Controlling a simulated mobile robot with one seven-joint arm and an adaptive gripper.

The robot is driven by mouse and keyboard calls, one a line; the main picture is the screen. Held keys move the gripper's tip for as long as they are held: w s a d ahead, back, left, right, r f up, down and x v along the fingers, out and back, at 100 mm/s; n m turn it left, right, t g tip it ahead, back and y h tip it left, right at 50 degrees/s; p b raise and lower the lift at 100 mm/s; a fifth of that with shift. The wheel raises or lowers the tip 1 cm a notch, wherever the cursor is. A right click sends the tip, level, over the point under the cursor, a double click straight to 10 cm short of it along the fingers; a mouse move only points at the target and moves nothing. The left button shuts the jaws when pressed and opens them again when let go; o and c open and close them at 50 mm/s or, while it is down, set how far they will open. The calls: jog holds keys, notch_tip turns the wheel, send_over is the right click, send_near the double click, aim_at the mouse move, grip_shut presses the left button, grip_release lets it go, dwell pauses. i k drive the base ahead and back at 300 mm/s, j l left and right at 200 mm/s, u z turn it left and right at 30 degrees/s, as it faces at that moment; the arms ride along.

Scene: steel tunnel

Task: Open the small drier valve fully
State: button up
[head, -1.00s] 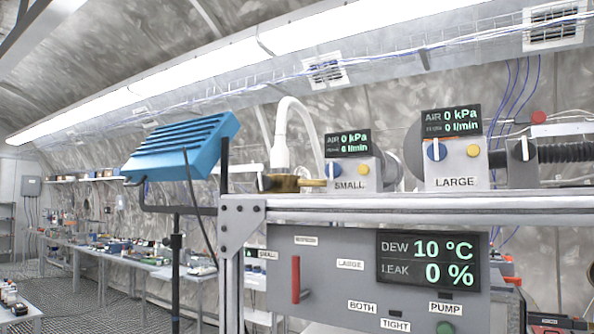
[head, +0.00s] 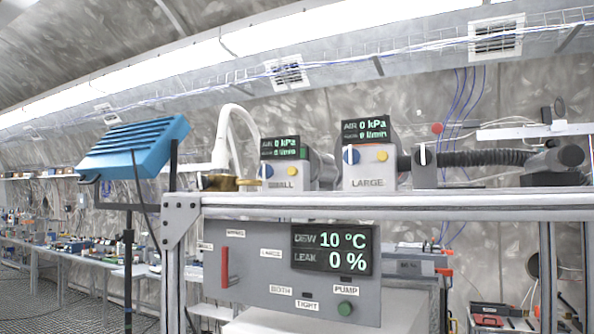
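The small drier (head: 287,170), a grey box labelled SMALL, stands on the steel frame's top in the head view. Its display reads 0 kPa, with a flow line too blurred to read surely. It has a blue knob (head: 267,171) and a yellow button (head: 298,170). A brass valve (head: 221,182) sits just left of it, under a white hose, with its lever pointing right towards the box. I cannot tell from the label which part is the drier's valve. My gripper is not in view.
The large unit (head: 367,182), labelled LARGE, stands to the right with a black hose. A panel (head: 262,290) below has a red handle (head: 226,266) and reads 10 °C and 0 %. A blue slatted fixture (head: 135,148) on a black stand is at the left.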

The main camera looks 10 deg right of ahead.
aim_at(266, 172)
jog(key=i+u, duration=0.2)
jog(key=u, duration=0.25)
jog(key=i+l+u, duration=0.1)
jog(key=u, duration=0.3)
jog(key=i+l+u, duration=0.2)
jog(key=u, duration=0.25)
jog(key=i+j, duration=0.1)
jog(key=j, duration=0.2)
jog(key=i+j+u, duration=0.1)
jog(key=j, duration=0.25)
jog(key=k+l, duration=0.1)
jog(key=l, duration=0.25)
jog(key=k+l, duration=0.1)
jog(key=l, duration=0.2)
jog(key=z, duration=0.05)
